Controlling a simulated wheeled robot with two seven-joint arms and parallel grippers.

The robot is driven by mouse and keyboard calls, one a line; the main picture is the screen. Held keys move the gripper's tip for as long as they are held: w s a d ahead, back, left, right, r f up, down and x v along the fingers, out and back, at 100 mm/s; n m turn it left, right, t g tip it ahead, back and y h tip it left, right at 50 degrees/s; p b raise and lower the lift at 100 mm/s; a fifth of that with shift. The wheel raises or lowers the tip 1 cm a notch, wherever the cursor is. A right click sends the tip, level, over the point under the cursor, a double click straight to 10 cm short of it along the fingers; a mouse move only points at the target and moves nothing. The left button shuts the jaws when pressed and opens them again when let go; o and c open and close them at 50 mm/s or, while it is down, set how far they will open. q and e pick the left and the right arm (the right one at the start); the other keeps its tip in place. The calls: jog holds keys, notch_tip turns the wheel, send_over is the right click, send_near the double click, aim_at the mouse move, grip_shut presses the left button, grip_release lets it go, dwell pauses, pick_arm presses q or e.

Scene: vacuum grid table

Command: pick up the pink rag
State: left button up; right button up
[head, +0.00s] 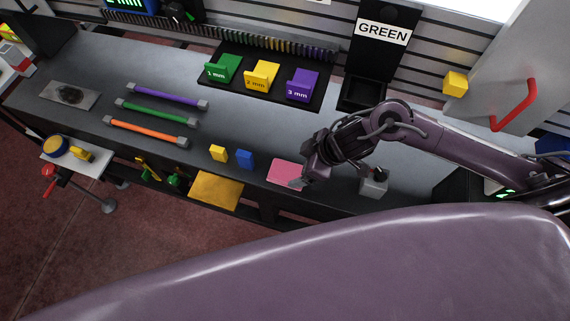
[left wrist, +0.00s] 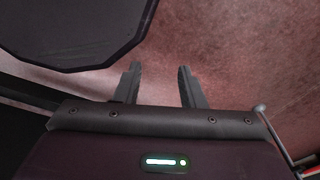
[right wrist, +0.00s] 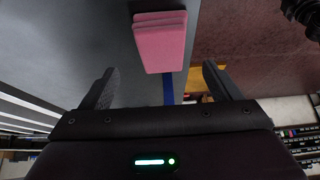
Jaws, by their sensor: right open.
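The pink rag (head: 285,171) lies folded flat on the grey table near its front edge. In the right wrist view the rag (right wrist: 160,42) shows as a layered pink stack, ahead of the fingers and centred between them. My right gripper (head: 300,184) is at the rag's right side in the head view, and its arm hides part of that area. In the right wrist view the right gripper (right wrist: 160,85) is open with nothing between its fingers. My left gripper (left wrist: 157,80) is open and empty over the reddish floor. It does not show in the head view.
A yellow block (head: 218,153) and a blue block (head: 244,159) stand left of the rag. A grey box with a stick (head: 374,186) stands right of my right gripper. The table's middle is mostly clear.

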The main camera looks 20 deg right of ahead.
aim_at(289, 172)
jog(key=x, duration=0.3)
jog(key=shift+s+a+f+p, duration=0.1)
jog(key=shift+s+a+p, duration=0.05)
jog(key=shift+a+p, duration=0.2)
jog(key=shift+x, duration=1.1)
jog(key=shift+d+f, duration=0.1)
jog(key=shift+f, duration=0.05)
pick_arm(q)
jog(key=shift+s+r, duration=0.15)
jog(key=shift+s, duration=0.55)
jog(key=shift+s+r, duration=0.15)
jog(key=shift+s, duration=0.5)
pick_arm(e)
jog(key=shift+f, duration=0.2)
pick_arm(q)
jog(key=shift+w, duration=0.1)
pick_arm(e)
jog(key=shift+c, duration=0.5)
pick_arm(q)
jog(key=shift+w, duration=0.15)
pick_arm(e)
jog(key=c, duration=1)
